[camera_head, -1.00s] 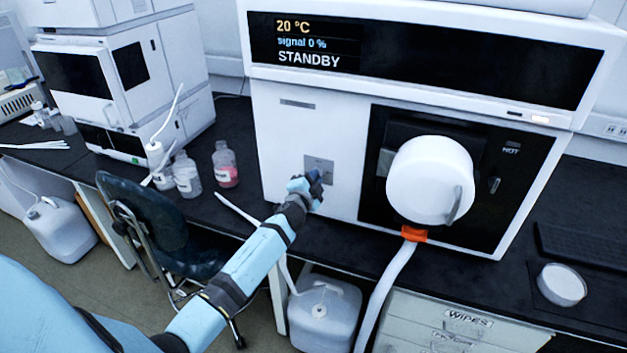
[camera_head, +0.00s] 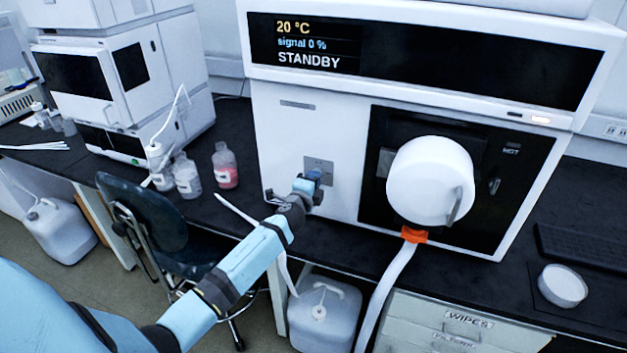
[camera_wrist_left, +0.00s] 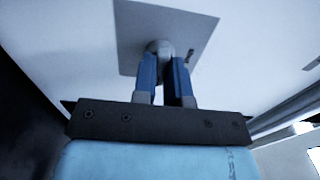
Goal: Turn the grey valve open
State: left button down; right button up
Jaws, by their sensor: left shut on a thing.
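The grey valve (camera_wrist_left: 160,47) stands out from a square grey plate (camera_wrist_left: 190,25) on the instrument's white front. The plate also shows in the head view (camera_head: 318,167), left of the black panel. My left gripper (camera_wrist_left: 163,65) is shut on the valve, with one blue finger on each side of it. In the head view my left gripper (camera_head: 314,178) is at the plate and hides most of the valve. My right gripper is not in view.
A white drum (camera_head: 425,180) sticks out from the black panel right of the valve, with an orange fitting (camera_head: 414,235) and pale hose below. Bottles (camera_head: 225,165) stand on the bench at left.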

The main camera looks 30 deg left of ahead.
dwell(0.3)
pick_arm(q)
jog(key=c, duration=1.2)
grip_release()
jog(key=shift+o, duration=0.2)
jog(key=v, duration=1.4)
jog(key=shift+b, duration=0.35)
jog(key=shift+w+a, duration=0.1)
jog(key=s+d+f+n+g+h+p, duration=0.3)
jog(key=s+d+n+p, duration=0.2)
jog(key=s+d, duration=0.5)
jog(key=s+d+f+n+g+h+p, duration=0.3)
jog(key=s+d+n, duration=0.4)
jog(key=s+d, duration=0.3)
jog(key=s+f+h+p, duration=0.1)
jog(key=s+p, duration=0.1)
jog(key=s, duration=0.2)
jog(key=shift+h, duration=0.3)
